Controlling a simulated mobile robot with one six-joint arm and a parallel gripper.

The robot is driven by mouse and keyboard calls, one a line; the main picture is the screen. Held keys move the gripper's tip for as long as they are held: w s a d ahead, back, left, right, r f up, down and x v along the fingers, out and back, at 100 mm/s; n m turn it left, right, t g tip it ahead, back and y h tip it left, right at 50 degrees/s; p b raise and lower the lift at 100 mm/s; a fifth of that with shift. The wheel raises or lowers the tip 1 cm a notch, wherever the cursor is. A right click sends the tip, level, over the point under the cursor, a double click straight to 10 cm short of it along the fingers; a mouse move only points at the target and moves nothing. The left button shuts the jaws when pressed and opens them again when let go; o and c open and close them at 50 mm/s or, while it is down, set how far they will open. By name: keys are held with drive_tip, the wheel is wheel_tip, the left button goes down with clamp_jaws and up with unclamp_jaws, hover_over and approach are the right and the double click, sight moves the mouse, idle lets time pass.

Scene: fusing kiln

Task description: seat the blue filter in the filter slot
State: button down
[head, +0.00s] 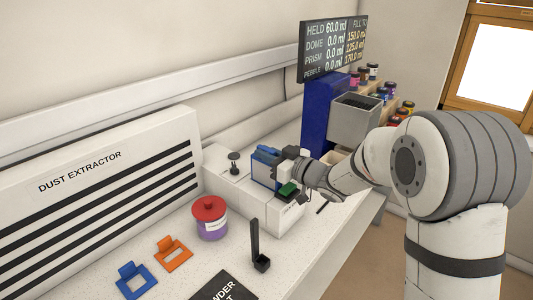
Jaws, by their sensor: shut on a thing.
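The blue filter (264,169) is a blue block at the white housing on the bench, just left of my gripper (281,168). My gripper reaches in from the right and is shut on the filter. The white housing (232,184) lies under and around it. The filter slot cannot be made out, as the filter and gripper cover that spot. I cannot tell how deep the filter sits or whether it touches the housing.
The dust extractor (100,190) fills the left. In front are a red-lidded jar (210,219), an orange frame (173,254), a blue frame (137,281) and a black upright stand (257,250). A blue unit (320,112), grey bin (352,124) and display (333,48) stand behind.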

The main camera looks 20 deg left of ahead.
sight(289, 187)
drive_tip(key=shift+f+b, duration=2.2)
drive_tip(key=shift+f, duration=0.55)
drive_tip(key=c, duration=1.3)
unclamp_jaws()
drive_tip(key=shift+s+d+f, duration=0.1)
drive_tip(key=v, duration=0.7)
drive_tip(key=shift+d+b, duration=0.3)
drive_tip(key=shift+b, duration=0.1)
